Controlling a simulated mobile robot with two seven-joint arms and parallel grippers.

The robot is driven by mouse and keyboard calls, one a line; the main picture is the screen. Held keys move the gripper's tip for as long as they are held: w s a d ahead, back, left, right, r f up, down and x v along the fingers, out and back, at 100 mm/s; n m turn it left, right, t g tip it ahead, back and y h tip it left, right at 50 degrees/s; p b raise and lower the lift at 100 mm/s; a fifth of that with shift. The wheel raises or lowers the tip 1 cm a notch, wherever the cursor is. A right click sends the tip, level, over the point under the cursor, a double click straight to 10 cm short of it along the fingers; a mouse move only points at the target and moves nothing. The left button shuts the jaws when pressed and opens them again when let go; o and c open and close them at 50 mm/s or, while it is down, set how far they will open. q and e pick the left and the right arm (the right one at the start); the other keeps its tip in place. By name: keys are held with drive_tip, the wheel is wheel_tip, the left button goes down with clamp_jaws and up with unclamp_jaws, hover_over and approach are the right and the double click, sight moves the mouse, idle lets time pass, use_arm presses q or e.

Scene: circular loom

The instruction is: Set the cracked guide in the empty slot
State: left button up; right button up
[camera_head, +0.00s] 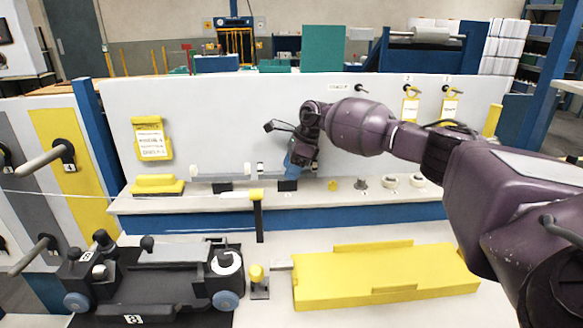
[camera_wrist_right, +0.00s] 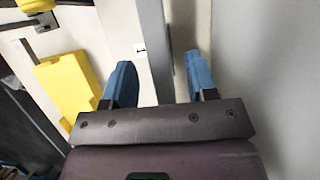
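My right gripper (camera_head: 293,165) reaches in from the right, low over the back ledge, by dark holders there. In the right wrist view its two blue fingers (camera_wrist_right: 161,82) are apart, with no held part visible between them; a grey strip runs behind. On the ledge to its right are a small yellow piece (camera_head: 333,185), a grey stubby piece (camera_head: 360,183) and two pale ring-like parts (camera_head: 390,181) (camera_head: 418,180). I cannot tell which part is the cracked guide, and no crack shows. The empty slot cannot be made out. My left gripper is out of view.
A pale bar (camera_head: 222,177) rests in dark holders on the ledge (camera_head: 160,206), near a yellow block (camera_head: 157,184). In front are a black wheeled device (camera_head: 160,280) and a long yellow case (camera_head: 385,275). A thin post (camera_head: 259,220) stands between. Tagged hooks (camera_head: 410,103) hang behind.

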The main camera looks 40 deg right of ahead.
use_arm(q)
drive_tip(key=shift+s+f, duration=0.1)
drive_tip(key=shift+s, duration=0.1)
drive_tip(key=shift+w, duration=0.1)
use_arm(e)
drive_tip(key=v, duration=0.4)
drive_tip(key=shift+r, duration=0.15)
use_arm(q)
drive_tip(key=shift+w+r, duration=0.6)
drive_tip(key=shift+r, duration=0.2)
use_arm(e)
drive_tip(key=v, duration=0.6)
drive_tip(key=shift+r, duration=0.25)
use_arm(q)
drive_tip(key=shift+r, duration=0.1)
